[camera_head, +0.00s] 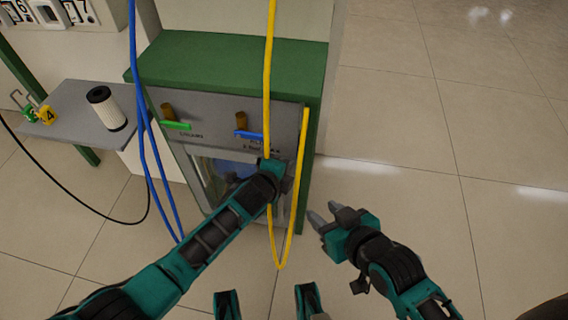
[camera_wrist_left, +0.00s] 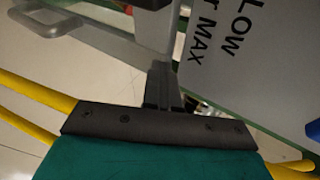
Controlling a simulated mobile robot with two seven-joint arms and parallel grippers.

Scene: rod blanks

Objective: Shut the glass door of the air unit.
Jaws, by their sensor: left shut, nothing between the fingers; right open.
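The air unit (camera_head: 232,62) is a green-topped cabinet with a grey front panel. Its grey-framed glass door (camera_head: 205,178) is below the panel, partly hidden by my left arm. I cannot tell from the head view how far it stands from the frame. My left gripper (camera_head: 283,174) is at the door's upper right, beside the yellow hose. In the left wrist view its fingers (camera_wrist_left: 162,88) are shut and empty, near the lettered panel (camera_wrist_left: 240,60). A grey handle (camera_wrist_left: 45,24) shows there at upper left. My right gripper (camera_head: 320,220) is open and empty, right of the cabinet.
A yellow hose (camera_head: 303,150) loops down the unit's front, close to my left gripper. Blue hoses (camera_head: 142,120) hang at its left. Green (camera_head: 177,126) and blue (camera_head: 249,135) valve levers are on the panel. A side shelf (camera_head: 75,120) holds a white cylinder (camera_head: 107,108). Floor at right is clear.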

